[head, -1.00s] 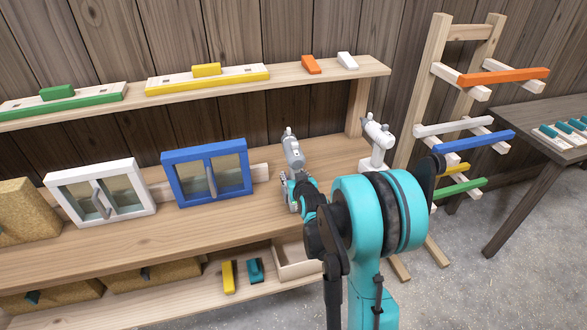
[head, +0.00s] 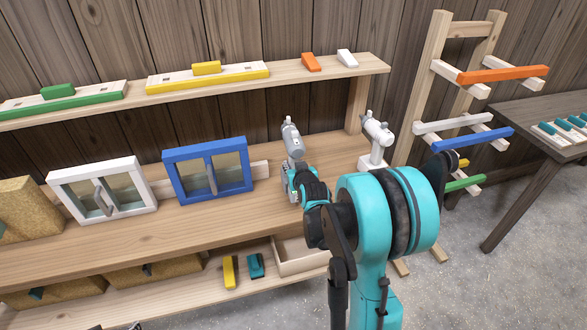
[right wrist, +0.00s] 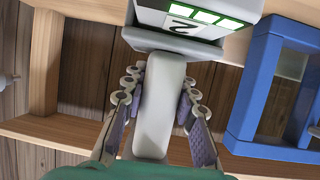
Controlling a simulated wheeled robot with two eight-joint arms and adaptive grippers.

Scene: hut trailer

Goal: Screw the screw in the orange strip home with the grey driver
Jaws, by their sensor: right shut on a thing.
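The orange strip (head: 503,75) lies across the top pegs of the wooden rack at the right. I cannot make out its screw. The grey driver (head: 292,136) is upright above the bench, in my right gripper (head: 296,184). In the right wrist view the driver's pale handle (right wrist: 160,105) runs between the two fingers of my right gripper (right wrist: 158,100), which are shut on it. The driver's base (right wrist: 190,25), marked 2 with green lights, is at the top of that view. I cannot tell whether the driver touches the bench. My left gripper is not in view.
A white driver (head: 377,132) stands right of the grey one. White (head: 102,190) and blue (head: 208,170) framed boxes stand left on the bench. The rack (head: 430,85) also carries white, blue, yellow and green strips. An upper shelf (head: 290,80) runs behind; the bench front is mostly clear.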

